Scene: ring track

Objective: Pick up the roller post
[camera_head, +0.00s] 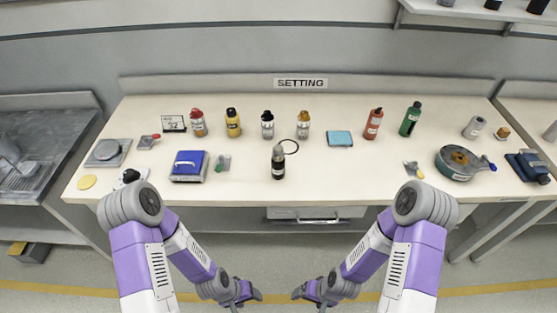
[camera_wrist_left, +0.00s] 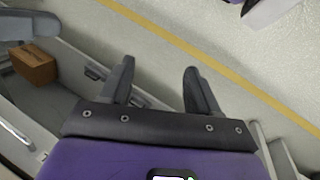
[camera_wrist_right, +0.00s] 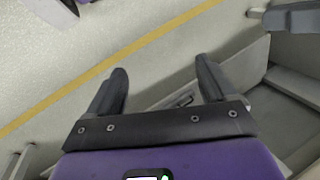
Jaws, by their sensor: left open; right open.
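I cannot tell for certain which item is the roller post. Small candidates on the bench are a grey piece with a green part (camera_head: 223,162), a grey piece with a red part (camera_head: 148,141) and a yellow-and-white piece (camera_head: 413,169). A round grey tray-like thing (camera_head: 455,174) with a brownish centre and a blue handle lies at the right. My left gripper (camera_head: 250,296) is open and empty, below the bench front; its fingers show apart in the left wrist view (camera_wrist_left: 158,74). My right gripper (camera_head: 305,292) is likewise open and empty, also in the right wrist view (camera_wrist_right: 161,72).
Several bottles stand along the bench (camera_head: 340,185), including a dark one (camera_head: 278,163) near the front middle. A blue box (camera_head: 188,166) sits left, a light-blue pad (camera_head: 340,138) centre-right, a dark-blue device (camera_head: 528,166) far right. The bench front is mostly clear.

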